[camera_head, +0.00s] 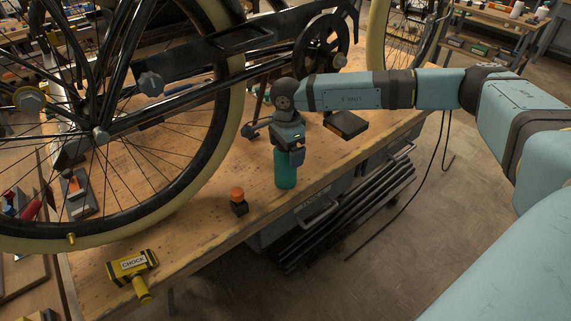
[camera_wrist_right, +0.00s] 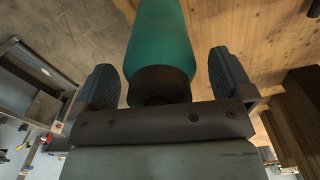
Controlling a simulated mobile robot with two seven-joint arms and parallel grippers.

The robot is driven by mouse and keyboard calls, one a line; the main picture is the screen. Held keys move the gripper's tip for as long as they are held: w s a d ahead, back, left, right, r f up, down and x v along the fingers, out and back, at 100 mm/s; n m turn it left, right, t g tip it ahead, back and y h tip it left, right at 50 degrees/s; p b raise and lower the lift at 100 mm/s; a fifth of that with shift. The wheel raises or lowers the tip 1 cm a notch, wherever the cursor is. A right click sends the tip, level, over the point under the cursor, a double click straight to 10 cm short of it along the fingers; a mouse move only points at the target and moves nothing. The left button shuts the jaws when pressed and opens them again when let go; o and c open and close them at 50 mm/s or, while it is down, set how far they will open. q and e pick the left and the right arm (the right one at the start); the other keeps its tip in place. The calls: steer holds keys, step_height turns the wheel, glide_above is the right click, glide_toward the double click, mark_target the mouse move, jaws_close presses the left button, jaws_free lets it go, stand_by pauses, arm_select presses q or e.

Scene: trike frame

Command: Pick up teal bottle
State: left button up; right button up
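The teal bottle (camera_head: 286,172) stands upright on the wooden workbench, near its front edge. Its top is hidden by my gripper in the head view. In the right wrist view the teal body (camera_wrist_right: 160,38) and its dark cap (camera_wrist_right: 160,86) lie between my two fingers. My right gripper (camera_head: 291,154) is over the top of the bottle, pointing down. Its fingers (camera_wrist_right: 164,82) are open, one on each side of the bottle, with narrow gaps showing. My left gripper is not in view.
A small dark block with an orange top (camera_head: 238,201) stands left of the bottle. A yellow and black chock (camera_head: 133,268) lies farther left. The bicycle wheel (camera_head: 222,125) and frame rise behind. A dark box-like item (camera_head: 346,124) is to the right. Bench surface between these is clear.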

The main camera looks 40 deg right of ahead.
steer(key=c, duration=1.6)
steer(key=shift+o, duration=0.2)
steer(key=shift+r, duration=0.1)
